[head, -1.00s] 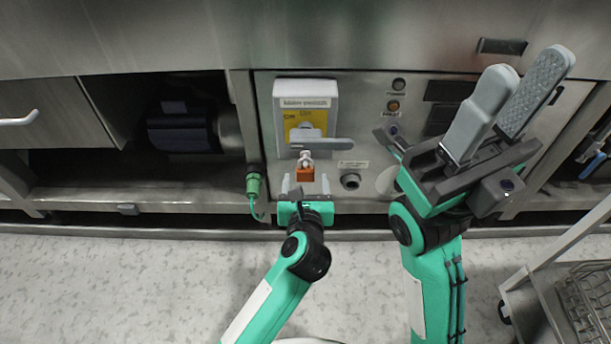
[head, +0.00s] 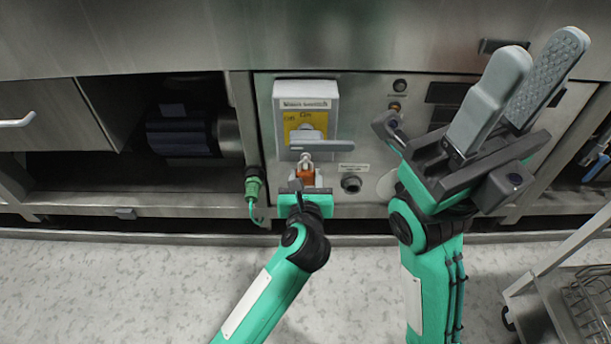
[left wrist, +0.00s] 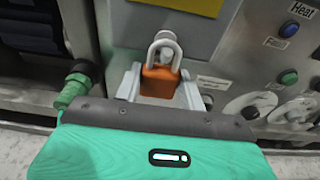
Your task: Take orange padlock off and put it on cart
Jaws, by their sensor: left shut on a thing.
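The orange padlock (head: 305,176) hangs by its light shackle below the grey handle (head: 322,145) of the switch box. In the left wrist view the padlock (left wrist: 160,80) shows upright, with its shackle looped around a rod. My left gripper (head: 305,184) is at the padlock from below. Its two light fingers stand on either side of the orange body and are shut on it. My right gripper (head: 520,88) is raised at the right, close to the camera, its fingers a little apart with nothing seen between them. The cart (head: 560,270) is at the lower right, partly cut off.
The switch box (head: 305,98) with its yellow plate is on the steel panel. A green connector (head: 254,186) with a cable hangs left of my left gripper. A round socket (head: 351,184) is just to the right. The floor in front is clear.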

